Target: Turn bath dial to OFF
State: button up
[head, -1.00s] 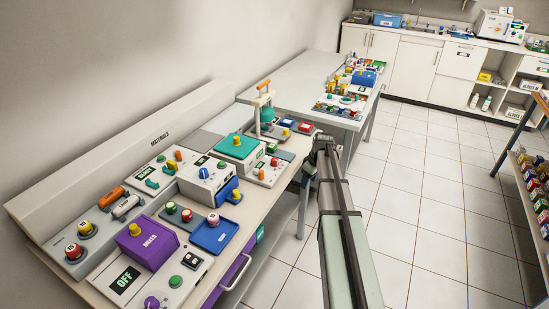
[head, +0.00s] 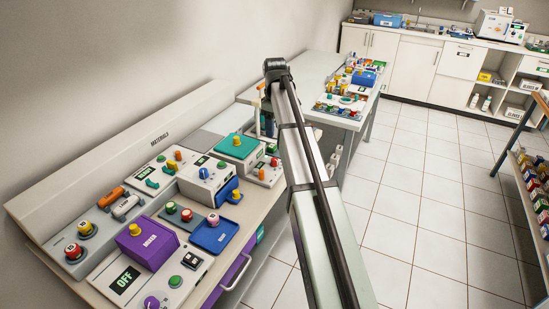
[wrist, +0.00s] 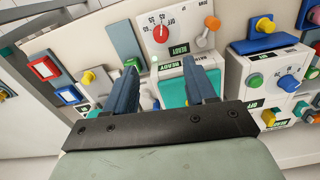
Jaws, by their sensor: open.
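In the wrist view a red dial (wrist: 160,35) sits on a white panel (wrist: 185,30) marked OFF and with numbers around it; I take it for the bath dial. Which mark it points at is too small to tell. A READY display lies just below it. My gripper (wrist: 162,66) is open and empty, its two blue fingers apart. The dial shows beyond the fingertips, roughly between their lines, and the fingers are not on it. In the head view my arm reaches over the bench's far end; my fingers and the red dial cannot be made out there.
An orange-tipped lever (wrist: 208,32) stands right of the dial. A blue block with a yellow knob (wrist: 264,26) and a panel with a blue knob (wrist: 290,84) lie further right. The purple mixer box (head: 148,243) is on the near bench. The floor (head: 430,220) at right is clear.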

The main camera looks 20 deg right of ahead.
aim_at(274, 159)
notch_tip(274, 159, down, 14)
jog(key=shift+a+r, duration=0.1)
jog(key=shift+r, duration=0.05)
dwell(0.5)
grip_shut()
dwell(0.5)
